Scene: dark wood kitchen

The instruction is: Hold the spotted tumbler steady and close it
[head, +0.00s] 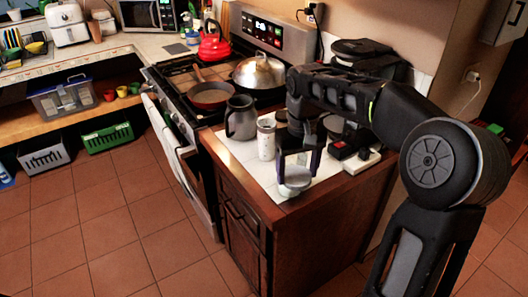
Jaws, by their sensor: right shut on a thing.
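A white, speckled tumbler (266,142) stands upright on the white top of the wooden cabinet, between a grey jug and my right gripper. Its top is too small to tell whether a lid sits on it. My right gripper (296,178) reaches down from the right, to the front right of the tumbler and apart from it. Its dark fingers are shut on a pale grey round thing (295,184), low near the front of the top. The fingers partly hide this thing, and I cannot tell whether it touches the surface. My left gripper is not in view.
A grey jug (240,118) stands left of the tumbler. Dark containers and a black appliance (360,60) crowd the back, behind my right arm. The stove, with a pan (211,95) and a lidded pot (258,71), lies beyond. The cabinet's front edge (272,214) is close.

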